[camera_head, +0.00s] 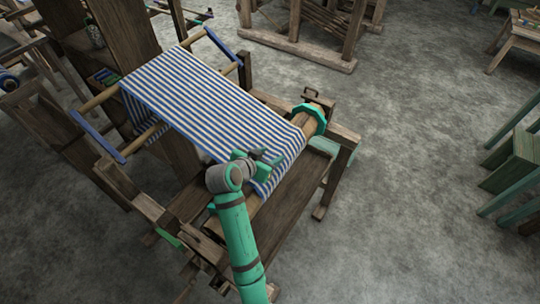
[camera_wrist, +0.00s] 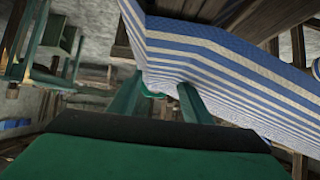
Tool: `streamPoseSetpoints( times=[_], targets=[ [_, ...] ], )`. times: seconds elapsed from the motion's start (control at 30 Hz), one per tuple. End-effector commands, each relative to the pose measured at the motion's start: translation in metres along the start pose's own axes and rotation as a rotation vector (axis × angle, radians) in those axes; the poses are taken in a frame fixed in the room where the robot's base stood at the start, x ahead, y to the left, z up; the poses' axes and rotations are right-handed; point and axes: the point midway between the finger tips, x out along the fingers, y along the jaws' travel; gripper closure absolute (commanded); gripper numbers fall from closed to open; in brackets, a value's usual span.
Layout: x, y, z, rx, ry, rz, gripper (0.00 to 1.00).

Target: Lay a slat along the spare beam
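My gripper (camera_head: 268,163) is over the near right edge of the blue-and-white striped cloth (camera_head: 205,95) on the loom. In the wrist view the two green fingers of my gripper (camera_wrist: 160,88) stand apart with nothing seen held between them. The striped cloth (camera_wrist: 220,60) is close behind and to the right of the fingers. The cloth passes over a wooden beam (camera_head: 300,121) with a teal toothed wheel (camera_head: 309,117) at its right end. I cannot tell which beam is the spare one. I cannot make out a loose slat for certain.
The loom's wooden post (camera_head: 338,172) stands right of the beam, by a pale green roller (camera_head: 325,146). A broad plank (camera_head: 290,205) lies in front of the cloth. Green stools (camera_head: 515,160) stand at the right. The grey floor (camera_head: 420,130) between is clear.

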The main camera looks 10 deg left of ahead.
Motion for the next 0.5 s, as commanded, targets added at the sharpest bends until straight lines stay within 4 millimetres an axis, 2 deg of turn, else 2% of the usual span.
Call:
streamPoseSetpoints(
  times=[0.13, 0.23, 0.5],
  targets=[
    [-0.003, 0.000, 0.000, 0.000, 0.000, -0.001, 0.55],
    [-0.013, -0.001, 0.000, -0.001, 0.000, -0.002, 0.55],
    [-0.061, -0.001, 0.000, 0.000, 0.001, -0.004, 0.55]
  ],
)
